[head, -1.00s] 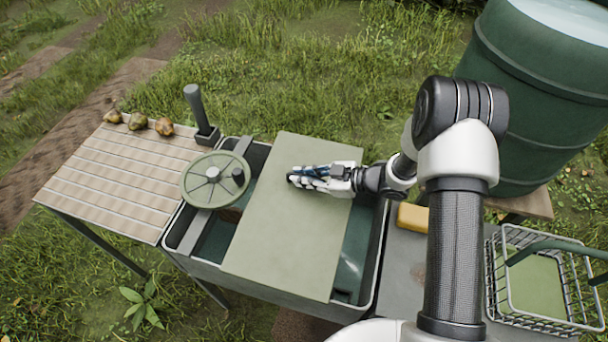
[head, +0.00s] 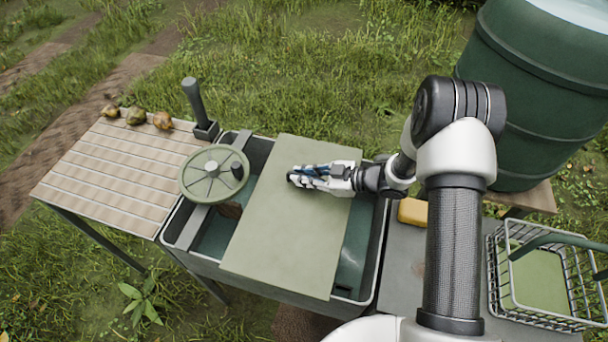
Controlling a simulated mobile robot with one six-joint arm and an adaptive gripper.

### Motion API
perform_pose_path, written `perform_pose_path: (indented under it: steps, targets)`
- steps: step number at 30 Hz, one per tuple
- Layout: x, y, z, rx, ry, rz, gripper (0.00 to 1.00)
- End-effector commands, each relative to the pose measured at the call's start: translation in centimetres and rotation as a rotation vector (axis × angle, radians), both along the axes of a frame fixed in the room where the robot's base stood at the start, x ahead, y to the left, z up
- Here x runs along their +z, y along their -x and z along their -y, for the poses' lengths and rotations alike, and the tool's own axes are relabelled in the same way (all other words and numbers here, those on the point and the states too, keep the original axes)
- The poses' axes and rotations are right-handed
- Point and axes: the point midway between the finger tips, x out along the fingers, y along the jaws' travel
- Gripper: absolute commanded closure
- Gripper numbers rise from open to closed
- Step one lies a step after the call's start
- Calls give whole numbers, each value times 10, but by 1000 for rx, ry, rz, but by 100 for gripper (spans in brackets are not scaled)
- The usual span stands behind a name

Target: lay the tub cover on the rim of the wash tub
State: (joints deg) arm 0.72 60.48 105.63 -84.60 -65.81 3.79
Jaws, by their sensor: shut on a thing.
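The tub cover (head: 288,240) is a flat, pale green rectangular board over the middle of the wash tub (head: 370,272). Its near edge reaches the tub's front rim; whether it touches the rim or hovers just above it I cannot tell. The tub's left and right parts show uncovered on both sides of the board. My gripper (head: 305,177) is over the upper middle of the cover, reaching in from the right, and is shut on it. The grasped part of the cover is hidden under the fingers.
A round green wheel with a knob (head: 213,174) sits on a bar across the tub's left part. A slatted board (head: 120,178) with several pears (head: 136,116) is at the left. A yellow block (head: 413,211), a wire basket (head: 545,280) and a green barrel (head: 535,95) are at the right.

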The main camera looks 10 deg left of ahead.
Motion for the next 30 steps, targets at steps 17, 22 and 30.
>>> perform_pose_path:
  steps: [17,22,30]
  targets:
    - [-3,1,1,1,-2,2,81]
    - [-4,1,1,1,-1,1,70]
    - [-4,1,1,0,0,1,64]
